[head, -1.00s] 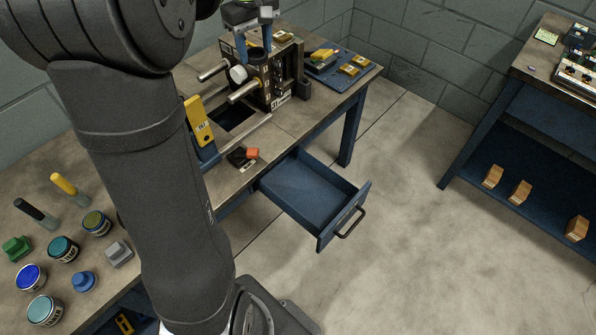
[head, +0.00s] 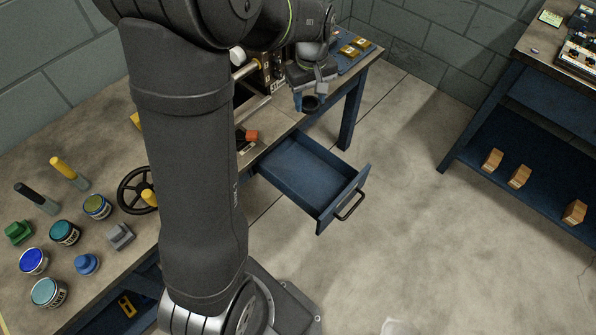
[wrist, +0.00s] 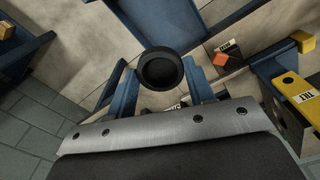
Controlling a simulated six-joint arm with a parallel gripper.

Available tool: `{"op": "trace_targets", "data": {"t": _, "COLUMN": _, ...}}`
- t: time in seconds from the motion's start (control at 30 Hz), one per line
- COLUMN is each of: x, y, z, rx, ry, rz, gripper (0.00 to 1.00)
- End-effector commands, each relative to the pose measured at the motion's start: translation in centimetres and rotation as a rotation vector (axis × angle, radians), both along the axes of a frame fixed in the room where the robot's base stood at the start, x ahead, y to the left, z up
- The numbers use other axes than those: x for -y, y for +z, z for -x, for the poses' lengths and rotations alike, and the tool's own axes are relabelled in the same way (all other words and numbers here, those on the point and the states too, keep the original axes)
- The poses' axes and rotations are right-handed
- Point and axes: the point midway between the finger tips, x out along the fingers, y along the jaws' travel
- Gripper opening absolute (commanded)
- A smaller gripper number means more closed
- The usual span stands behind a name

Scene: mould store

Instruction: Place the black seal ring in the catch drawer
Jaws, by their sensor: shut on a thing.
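The black seal ring (head: 311,105) is held between the blue fingers of my gripper (head: 311,101), in the air over the bench's right front edge. In the wrist view the ring (wrist: 161,70) looks like a round black cup-like ring, with the fingers of my gripper (wrist: 161,88) on either side. The catch drawer (head: 342,198) is blue, pulled open from the bench front, and looks empty. It lies below and in front of my gripper in the head view. Part of its blue inside (wrist: 155,20) shows at the top of the wrist view.
My arm hides much of the bench (head: 60,160). An orange block (head: 252,135) sits on the bench beside the drawer. A black handwheel (head: 135,188) and several jars stand at the left. Another bench (head: 520,75) is at the right. The floor between is clear.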

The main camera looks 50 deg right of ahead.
Motion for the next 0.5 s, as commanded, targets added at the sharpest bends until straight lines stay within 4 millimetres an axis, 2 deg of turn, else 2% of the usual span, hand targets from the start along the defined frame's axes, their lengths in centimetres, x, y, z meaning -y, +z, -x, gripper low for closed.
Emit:
{"op": "trace_targets", "data": {"t": 0.03, "x": -0.2, "y": -2.9, "z": 0.1, "rx": -0.004, "ry": 0.0, "rz": -0.01, "gripper": 0.27}}
{"op": "trace_targets", "data": {"t": 0.2, "x": -0.2, "y": -10.3, "z": 0.0, "rx": -0.004, "ry": 0.001, "rz": -0.009, "gripper": 0.27}}
{"op": "trace_targets", "data": {"t": 0.4, "x": -0.2, "y": -17.7, "z": 0.1, "rx": -0.003, "ry": 0.001, "rz": -0.008, "gripper": 0.27}}
{"op": "trace_targets", "data": {"t": 0.5, "x": -0.2, "y": -20.7, "z": 0.0, "rx": -0.003, "ry": 0.001, "rz": -0.007, "gripper": 0.27}}
